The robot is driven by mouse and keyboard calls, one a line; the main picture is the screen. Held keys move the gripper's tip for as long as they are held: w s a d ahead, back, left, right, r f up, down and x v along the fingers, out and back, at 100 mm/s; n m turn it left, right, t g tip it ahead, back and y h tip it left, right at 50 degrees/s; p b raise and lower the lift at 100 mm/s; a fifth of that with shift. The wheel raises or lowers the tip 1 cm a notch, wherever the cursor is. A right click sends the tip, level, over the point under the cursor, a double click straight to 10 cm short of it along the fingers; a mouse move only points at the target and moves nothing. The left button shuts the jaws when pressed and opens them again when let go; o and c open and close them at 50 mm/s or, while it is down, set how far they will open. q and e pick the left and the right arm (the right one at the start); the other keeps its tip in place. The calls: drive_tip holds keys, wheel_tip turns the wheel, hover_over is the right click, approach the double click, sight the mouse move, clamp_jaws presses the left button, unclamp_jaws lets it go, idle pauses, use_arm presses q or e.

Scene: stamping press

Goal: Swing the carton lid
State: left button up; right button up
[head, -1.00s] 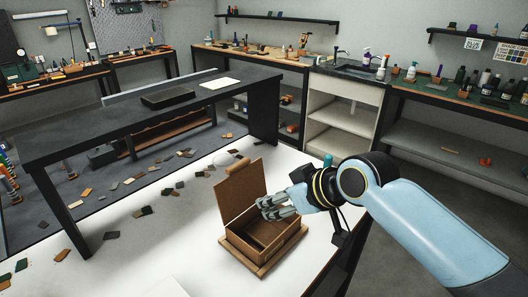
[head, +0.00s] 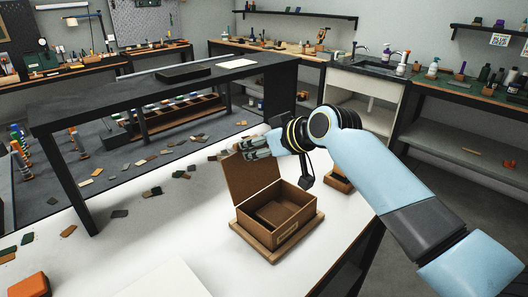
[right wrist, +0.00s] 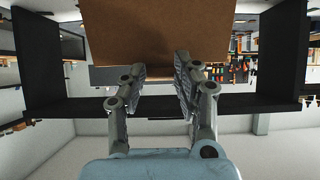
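The brown carton (head: 291,219) sits on a wooden base (head: 259,244) on the white table. Its lid (head: 252,178) stands open, roughly upright, hinged along the carton's left rear side. The carton's inside is visible and holds no loose thing that I can make out. My right gripper (head: 257,146) is at the lid's upper edge, with its fingers apart. In the right wrist view, the lid (right wrist: 165,32) shows as a brown panel beyond the fingertips, with a gap between the fingers. Whether they touch it is unclear. My left gripper is not in view.
A dark bench (head: 110,103) stands behind the white table (head: 180,235). An orange block (head: 28,286) lies at the front left, near a pale flat sheet (head: 165,282). A brown wooden item (head: 340,181) shows partly behind my right arm.

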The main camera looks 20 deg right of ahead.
drive_tip(key=shift+r, duration=0.25)
clamp_jaws()
drive_tip(key=s+p, duration=0.1)
drive_tip(key=s+d, duration=0.1)
drive_tip(key=s+p, duration=0.1)
drive_tip(key=shift+s+d+r+p, duration=0.2)
drive_tip(key=shift+s+r+p, duration=0.15)
unclamp_jaws()
